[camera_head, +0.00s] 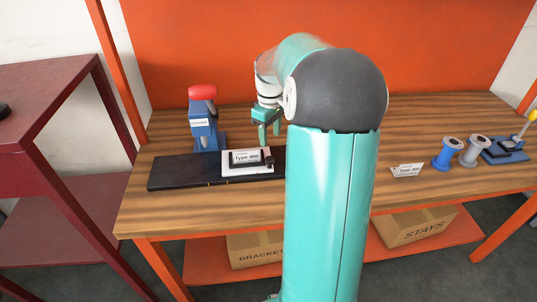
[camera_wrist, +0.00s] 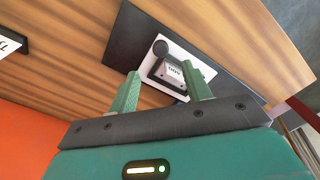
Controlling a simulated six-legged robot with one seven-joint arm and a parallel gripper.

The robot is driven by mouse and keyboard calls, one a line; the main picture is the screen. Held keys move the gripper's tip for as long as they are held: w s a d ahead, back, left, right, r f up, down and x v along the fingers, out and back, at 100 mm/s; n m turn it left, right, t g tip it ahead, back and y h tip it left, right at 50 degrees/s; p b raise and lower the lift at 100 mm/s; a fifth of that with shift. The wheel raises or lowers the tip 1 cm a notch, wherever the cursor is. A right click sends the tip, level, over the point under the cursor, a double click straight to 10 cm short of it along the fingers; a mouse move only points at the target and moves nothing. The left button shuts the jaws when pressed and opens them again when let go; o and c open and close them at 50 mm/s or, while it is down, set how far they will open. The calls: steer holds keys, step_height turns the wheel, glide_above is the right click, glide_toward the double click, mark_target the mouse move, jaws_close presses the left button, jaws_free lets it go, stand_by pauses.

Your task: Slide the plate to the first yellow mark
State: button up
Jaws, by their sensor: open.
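The white plate (camera_head: 234,171) lies on a long black base (camera_head: 175,173) on the wooden bench. It carries a dark block with a "Type 400" label and a round black knob (camera_head: 270,161) near its right end. Small yellow marks (camera_head: 226,183) show along the front edge of the base. My gripper (camera_head: 269,132) is open and empty, above and behind the plate's right part. In the wrist view its two fingers (camera_wrist: 164,92) stand apart, with the plate (camera_wrist: 185,52) and knob (camera_wrist: 160,48) beyond them. My arm hides the right end of the base.
A blue device with a red top (camera_head: 204,120) stands behind the base. An orange panel (camera_head: 300,45) closes the back. Boxes sit below.

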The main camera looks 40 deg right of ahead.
mark_target(269, 158)
step_height(269, 158, down, 9)
steer(key=shift+a, duration=0.1)
stand_by(0.3)
jaws_close()
